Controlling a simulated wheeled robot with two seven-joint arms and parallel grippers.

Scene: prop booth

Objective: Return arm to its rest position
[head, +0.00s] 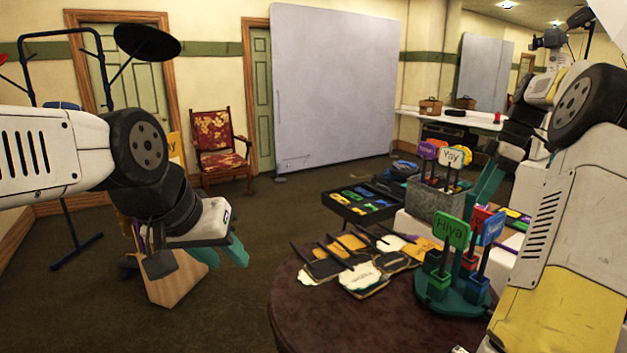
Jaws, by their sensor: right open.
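My left arm reaches in from the left. Its gripper (237,252) hangs over the floor, left of the round table, with teal fingers pointing down; the gap between them is not clear. My right arm comes in from the right. Its gripper (482,188) is open, with a teal finger slanting down beside the grey box of signs (436,207), above the stand of coloured signs (452,295). The arm's own links hide part of this gripper. I see nothing held in either gripper.
A dark round table (325,320) at the front bears several sign props (365,278) and the stand. Behind it is a black tray (358,208) of coloured pieces. A wooden box (172,288) stands below my left gripper. A red chair (217,150) stands farther back. Open carpet lies left of the table.

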